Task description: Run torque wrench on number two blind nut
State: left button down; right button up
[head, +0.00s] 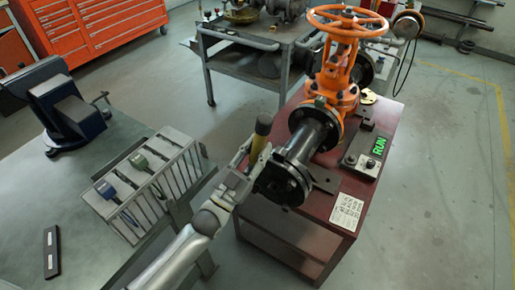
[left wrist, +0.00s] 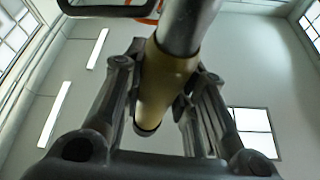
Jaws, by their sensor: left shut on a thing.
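My left gripper (head: 250,160) is shut on a yellow-bodied tool (head: 260,143) with a dark end pointing up, probably the torque wrench. In the left wrist view, my left gripper (left wrist: 165,75) has its fingers on both sides of the brass-yellow body (left wrist: 166,88), with a silver shaft beyond it. The tool is beside the near black blind flange (head: 284,182) of the valve pipe; I cannot tell whether it touches. The nuts are too small to number, and number two cannot be picked out. The orange gate valve (head: 340,75) stands behind. My right gripper is not in view.
The valve sits on a dark red bench (head: 384,130) with a control box showing a green RUN sign (head: 379,146) and a printed card (head: 347,212). A slotted tool rack (head: 176,168) and a blue vise (head: 70,112) stand on the left table. A grey cart (head: 240,62) is behind.

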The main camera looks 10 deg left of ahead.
pick_arm(q)
jog(key=shift+s+r, duration=0.1)
jog(key=shift+r, duration=0.15)
dwell(0.7)
